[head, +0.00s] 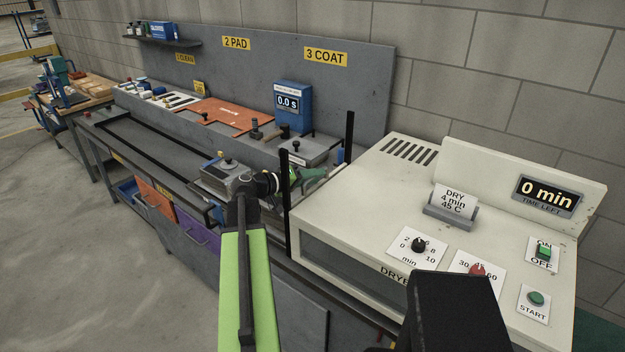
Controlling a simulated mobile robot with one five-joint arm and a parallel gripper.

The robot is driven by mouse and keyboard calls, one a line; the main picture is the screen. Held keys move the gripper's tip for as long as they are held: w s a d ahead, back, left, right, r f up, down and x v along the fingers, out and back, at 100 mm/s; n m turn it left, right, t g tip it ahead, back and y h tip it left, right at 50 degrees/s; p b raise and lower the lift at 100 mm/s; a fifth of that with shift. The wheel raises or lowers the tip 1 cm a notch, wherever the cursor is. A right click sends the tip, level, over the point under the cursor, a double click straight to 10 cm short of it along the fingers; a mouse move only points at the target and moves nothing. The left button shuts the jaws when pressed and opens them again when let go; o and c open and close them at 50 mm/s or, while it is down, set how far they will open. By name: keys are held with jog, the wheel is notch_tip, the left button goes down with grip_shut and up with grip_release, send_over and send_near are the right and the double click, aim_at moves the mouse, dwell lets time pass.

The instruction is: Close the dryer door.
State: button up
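The dryer (375,190) is a cream box at the right, with a dark strip (335,262) along its front. Two upright black posts, a near one (285,215) and a far one (350,135), stand at its left end. I cannot make out a separate door panel or tell whether it is open; that end faces away and is partly hidden by my arm. My gripper (312,177), with green parts, is by the dryer's left end, behind the near post. Its fingertips are too small and covered to tell open from shut.
A grey metal box (228,176) with a black knob sits left of my gripper. A blue timer (291,105) reading 0.0 s stands behind on the bench. The dryer's display (547,196) reads 0 min. A card holder (450,210) says DRY 4 min 45 C. Floor at left is clear.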

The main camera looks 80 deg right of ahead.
jog(key=p+v, duration=0.3)
jog(key=v, duration=1.4)
jog(key=shift+p, duration=0.3)
jog(key=shift+w+a, duration=0.1)
jog(key=w+a+f+n+t+h, duration=0.1)
jog(key=w+a+t, duration=0.1)
jog(key=w+a, duration=0.35)
jog(key=w+a+f+n+t+h, duration=0.1)
jog(key=w+a+n+t, duration=0.1)
jog(key=w, duration=0.7)
jog(key=w+a+n+t, duration=0.1)
jog(key=w+a, duration=0.3)
jog(key=w, duration=0.4)
jog(key=w+a+f+n+t+y, duration=0.1)
jog(key=w+a+f+n+t, duration=0.2)
jog(key=w+a, duration=0.45)
jog(key=w+a+f+n+t+y, duration=0.15)
jog(key=w+a+f, duration=0.25)
jog(key=a, duration=0.6)
jog(key=a+f+n+y, duration=0.2)
jog(key=a+f+y, duration=0.1)
jog(key=a, duration=0.7)
jog(key=w+a+f+n+t+y, duration=0.1)
jog(key=a+f+n+y, duration=0.2)
jog(key=a, duration=0.8)
jog(key=w+a+f+n+t+y, duration=0.1)
jog(key=a+f+n+y, duration=0.1)
jog(key=a, duration=0.9)
jog(key=shift+f+y, duration=0.8)
jog(key=shift+y, duration=0.25)
